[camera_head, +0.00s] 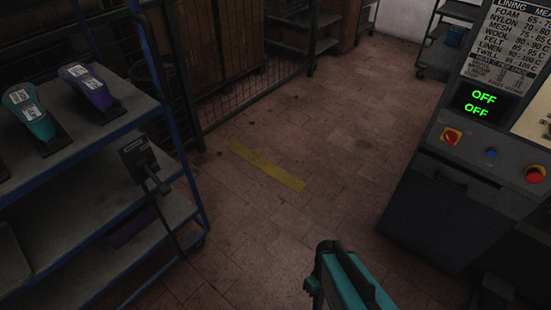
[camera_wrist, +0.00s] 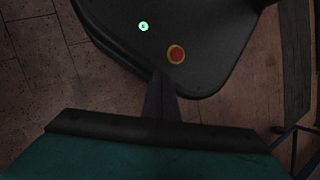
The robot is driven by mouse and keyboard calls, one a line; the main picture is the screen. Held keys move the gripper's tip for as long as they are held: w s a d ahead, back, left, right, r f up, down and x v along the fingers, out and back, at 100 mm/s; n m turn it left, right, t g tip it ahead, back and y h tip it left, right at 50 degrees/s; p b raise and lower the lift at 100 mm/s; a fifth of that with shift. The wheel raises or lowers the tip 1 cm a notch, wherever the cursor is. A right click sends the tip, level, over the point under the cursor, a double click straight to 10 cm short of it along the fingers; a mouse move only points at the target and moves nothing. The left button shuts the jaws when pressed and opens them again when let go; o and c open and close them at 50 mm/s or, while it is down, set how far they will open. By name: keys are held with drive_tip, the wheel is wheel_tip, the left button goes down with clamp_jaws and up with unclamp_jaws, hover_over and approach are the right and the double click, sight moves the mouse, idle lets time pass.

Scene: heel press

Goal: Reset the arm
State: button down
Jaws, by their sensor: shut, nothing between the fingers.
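My gripper (camera_wrist: 160,97) shows in the wrist view as dark fingers pressed together, shut and empty. It points past a dark rounded body, likely my own base, with a red button and a small green light on it. The fingers overlap the near edge of that body in the picture; I cannot tell the gap. In the head view a teal and black part of my arm rises at the bottom, right of centre; the fingers cannot be made out there.
The press (camera_head: 450,190) stands at right, its display (camera_head: 481,103) reading OFF twice. A blue-framed shelf (camera_head: 85,190) at left holds a teal item (camera_head: 28,118) and a purple item (camera_head: 90,88) on dark stands. The tiled floor between, with a yellow strip (camera_head: 266,167), is clear.

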drive_tip(key=shift+s+d+r+m+h, duration=0.15)
drive_tip(key=shift+d+m, duration=0.2)
drive_tip(key=shift+m, duration=0.65)
drive_tip(key=shift+d+m+h, duration=0.2)
drive_tip(key=shift+d+m, duration=0.1)
drive_tip(key=shift+m, duration=0.7)
drive_tip(key=shift+s+d+r+m+h, duration=0.15)
drive_tip(key=shift+d+m, duration=0.2)
drive_tip(key=shift+m, duration=0.65)
drive_tip(key=shift+w+f, duration=0.1)
drive_tip(key=shift+d, duration=0.1)
